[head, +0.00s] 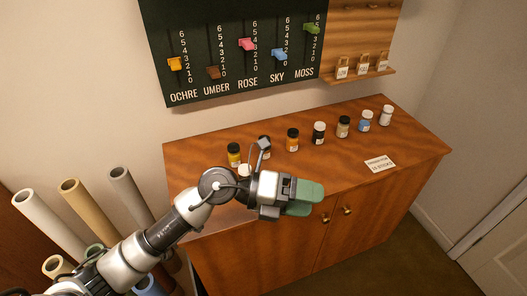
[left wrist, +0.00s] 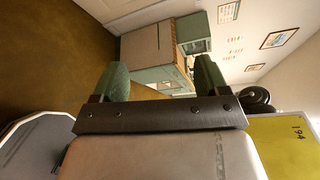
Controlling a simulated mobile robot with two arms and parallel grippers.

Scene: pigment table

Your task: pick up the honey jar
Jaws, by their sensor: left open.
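Several small lidded jars stand in a row on the wooden cabinet top in the head view. An amber-orange jar (head: 292,140) stands left of the middle, and a yellow jar (head: 234,155) with a dark lid stands at the left end. Either could be the honey jar; I cannot read the labels. My left gripper (head: 310,198) has green fingers, is open and empty, and is in front of the row, apart from the jars. In the left wrist view the open gripper (left wrist: 162,80) has no jar between its fingers. My right gripper is not in view.
A dark jar (head: 319,132), an olive jar (head: 343,127), a blue jar (head: 366,121) and a white jar (head: 386,115) continue the row. My arm partly hides jars at the left. A white card (head: 380,164) lies on the cabinet top (head: 415,140). Rolled tubes (head: 80,200) stand at the left.

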